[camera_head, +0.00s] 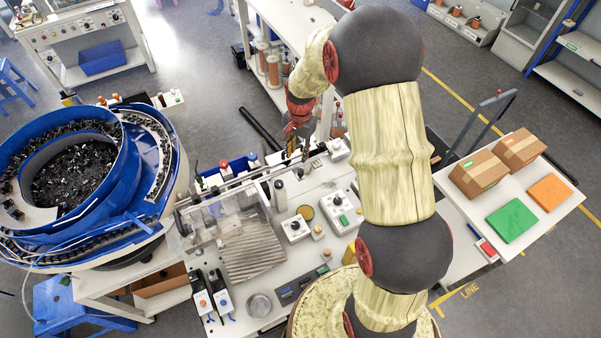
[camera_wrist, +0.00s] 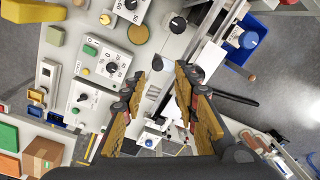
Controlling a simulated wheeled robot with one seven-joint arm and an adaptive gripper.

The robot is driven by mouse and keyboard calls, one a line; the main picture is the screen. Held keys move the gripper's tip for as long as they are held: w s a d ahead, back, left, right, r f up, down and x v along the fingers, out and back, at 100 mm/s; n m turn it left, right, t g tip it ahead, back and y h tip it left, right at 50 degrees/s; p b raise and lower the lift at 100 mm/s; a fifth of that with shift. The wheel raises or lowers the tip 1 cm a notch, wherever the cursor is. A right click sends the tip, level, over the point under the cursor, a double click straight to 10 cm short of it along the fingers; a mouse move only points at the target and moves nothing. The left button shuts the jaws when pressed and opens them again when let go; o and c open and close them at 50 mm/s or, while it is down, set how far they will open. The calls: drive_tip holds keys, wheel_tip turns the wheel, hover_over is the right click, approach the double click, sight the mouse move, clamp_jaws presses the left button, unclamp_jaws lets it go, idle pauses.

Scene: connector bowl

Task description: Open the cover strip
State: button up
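No part can be picked out for certain as the cover strip. A clear, box-like cover (camera_head: 208,222) stands at the left of the white workbench (camera_head: 262,325), beside a ribbed grey plate (camera_head: 252,250). My gripper (camera_head: 293,150) is above the far side of the bench, beyond the clear cover and to its right, pointing down. In the wrist view my gripper (camera_wrist: 160,82) has its two fingers spread apart, with nothing between them. Bench top and small fittings show beyond the fingers. The cover does not show clearly in the wrist view.
A blue bowl feeder (camera_head: 70,170) full of dark connectors stands at the left. Knobbed control boxes (camera_head: 340,215) sit on the bench near my arm. A side table (camera_head: 555,165) with cartons stands at the right.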

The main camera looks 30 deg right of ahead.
drive_tip(key=s+a+r+n+b, duration=0.2)
drive_tip(key=s+r+n, duration=0.1)
drive_tip(key=s, duration=0.2)
drive_tip(key=s+a+r+n+b, duration=0.3)
drive_tip(key=s+n, duration=0.1)
drive_tip(key=s, duration=0.2)
drive_tip(key=shift+s, duration=0.3)
